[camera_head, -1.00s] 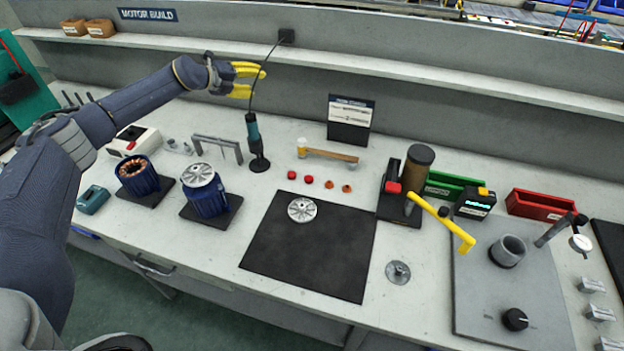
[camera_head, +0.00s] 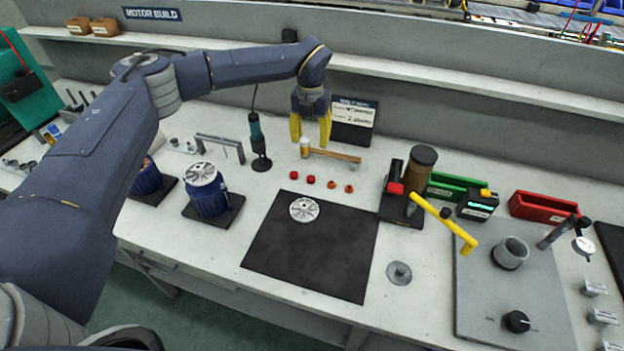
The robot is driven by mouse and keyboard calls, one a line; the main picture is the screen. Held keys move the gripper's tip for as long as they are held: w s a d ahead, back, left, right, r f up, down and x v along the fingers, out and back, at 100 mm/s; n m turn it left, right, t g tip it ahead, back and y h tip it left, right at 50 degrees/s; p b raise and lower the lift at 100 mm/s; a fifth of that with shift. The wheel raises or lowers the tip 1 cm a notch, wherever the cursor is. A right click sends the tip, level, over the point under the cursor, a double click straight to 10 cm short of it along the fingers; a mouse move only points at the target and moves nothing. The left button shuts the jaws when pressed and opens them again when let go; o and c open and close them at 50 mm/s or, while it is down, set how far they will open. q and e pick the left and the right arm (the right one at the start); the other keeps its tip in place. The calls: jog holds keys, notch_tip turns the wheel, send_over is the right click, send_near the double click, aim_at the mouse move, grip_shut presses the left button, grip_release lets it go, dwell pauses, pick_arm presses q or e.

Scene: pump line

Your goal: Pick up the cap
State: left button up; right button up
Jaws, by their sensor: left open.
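Two small red caps (camera_head: 302,178) lie on the white bench behind the black mat (camera_head: 300,262). Two small orange pieces (camera_head: 340,187) lie just to their right. A round silver finned disc, like an end cap (camera_head: 304,209), lies flat on the mat's back part. A similar silver disc (camera_head: 200,174) sits on top of a blue motor housing (camera_head: 210,201). My left gripper (camera_head: 311,140) is open and empty, with its yellow fingers pointing down near the mallet's head, behind the red caps. My right gripper is not in view.
A mallet (camera_head: 334,155) lies behind the small caps. A corded screwdriver (camera_head: 257,140) stands to its left. A press with a yellow lever (camera_head: 443,222) stands right of the mat. A small grey metal disc (camera_head: 399,273) lies right of the mat. The mat's front is clear.

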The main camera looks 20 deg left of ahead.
aim_at(311, 177)
pick_arm(q)
notch_tip(311, 177, down, 17)
dwell(0.9)
jog(key=c, duration=1)
